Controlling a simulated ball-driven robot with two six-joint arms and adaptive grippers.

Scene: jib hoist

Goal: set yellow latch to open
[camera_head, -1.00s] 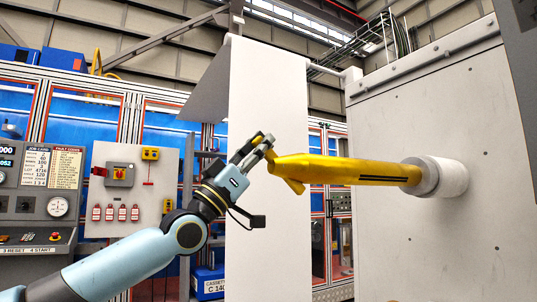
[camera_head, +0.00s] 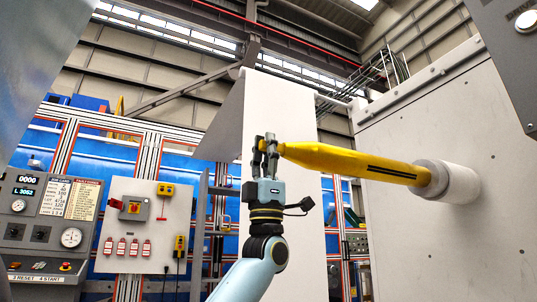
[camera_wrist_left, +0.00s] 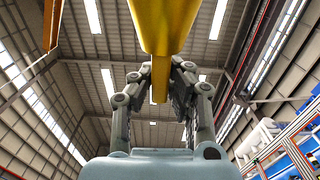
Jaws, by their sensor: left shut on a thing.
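A long yellow tapered bar (camera_head: 350,161) with dark stripes juts left from a grey round collar (camera_head: 457,182) on a pale panel. A narrow yellow tongue (camera_wrist_left: 160,78) at the bar's free end looks like the yellow latch. My left gripper (camera_head: 266,145) points up at that end and is shut on the tongue. In the left wrist view, the fingers (camera_wrist_left: 158,90) stand on both sides of it, below the wide yellow body (camera_wrist_left: 165,25). The fingers mostly hide the tongue in the head view. My right gripper is not in view.
The large pale panel (camera_head: 430,125) stands at the right, and a white upright slab (camera_head: 304,240) is behind my gripper. A control board (camera_head: 144,225) and a console (camera_head: 45,235) are at the left. The space left of the gripper looks free.

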